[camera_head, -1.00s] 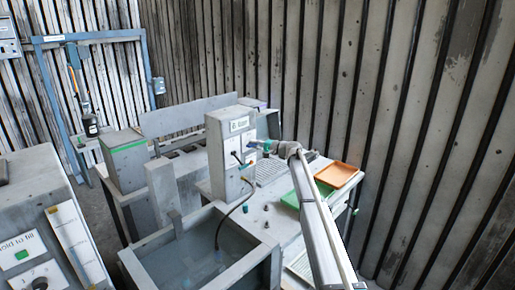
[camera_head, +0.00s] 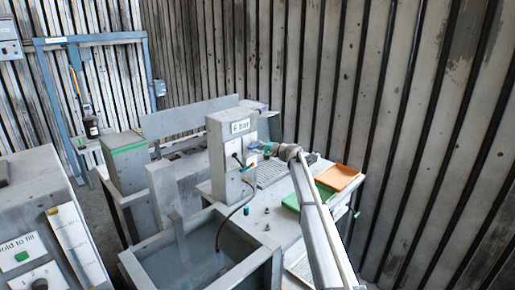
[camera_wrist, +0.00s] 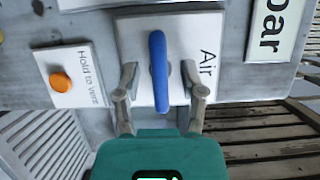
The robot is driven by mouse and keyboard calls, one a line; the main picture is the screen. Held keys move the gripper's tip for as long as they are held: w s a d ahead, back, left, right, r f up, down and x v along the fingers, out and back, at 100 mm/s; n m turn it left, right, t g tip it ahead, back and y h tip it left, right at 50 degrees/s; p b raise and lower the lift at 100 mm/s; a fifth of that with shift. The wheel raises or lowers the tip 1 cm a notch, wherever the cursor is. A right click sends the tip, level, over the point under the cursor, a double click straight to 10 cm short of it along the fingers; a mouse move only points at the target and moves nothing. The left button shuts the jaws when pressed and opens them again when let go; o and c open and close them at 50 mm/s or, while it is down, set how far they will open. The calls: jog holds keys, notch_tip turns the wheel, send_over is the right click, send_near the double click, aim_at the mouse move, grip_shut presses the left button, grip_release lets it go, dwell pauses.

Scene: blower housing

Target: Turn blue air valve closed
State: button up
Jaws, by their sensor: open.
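The blue air valve handle (camera_wrist: 158,72) stands upright in the wrist view on a white plate (camera_wrist: 205,30) marked "Air", on a grey panel. My gripper (camera_wrist: 159,78) is open, one finger on each side of the handle, with a visible gap on both sides. Nothing is held. In the head view my gripper (camera_head: 264,149) is at the right side of the grey box (camera_head: 222,150) with the "6 bar" sign (camera_head: 240,126). The valve is too small to make out clearly there.
An orange button (camera_wrist: 60,82) marked "Hold to vent" sits left of the valve. In the head view a dark hose (camera_head: 238,210) runs from the box into a tank (camera_head: 150,262). A green tray (camera_head: 291,201) and an orange tray (camera_head: 338,177) lie on the bench to the right.

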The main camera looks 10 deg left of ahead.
jog(key=shift+d, duration=0.2)
jog(key=v, duration=1.1)
jog(key=shift+s+d, duration=0.2)
jog(key=shift+d, duration=0.1)
jog(key=s+d+f+n+g+h, duration=0.1)
jog(key=s+d+f+h, duration=0.3)
jog(key=s, duration=0.6)
jog(key=s+d+f+n+g+h, duration=0.15)
jog(key=s+f, duration=0.35)
jog(key=s, duration=0.5)
jog(key=s+d+f+g+h, duration=0.15)
jog(key=s+f+h, duration=0.3)
jog(key=s, duration=0.55)
jog(key=s+d+f+h, duration=0.2)
jog(key=s+d, duration=0.5)
jog(key=s, duration=0.5)
jog(key=s+d+f+h, duration=0.3)
jog(key=s+d+h, duration=0.2)
jog(key=s, duration=0.7)
jog(key=shift+s+d+n+g, duration=0.25)
jog(key=shift+d+n+g, duration=0.1)
jog(key=shift+d, duration=0.8)
jog(key=shift+f, duration=0.15)
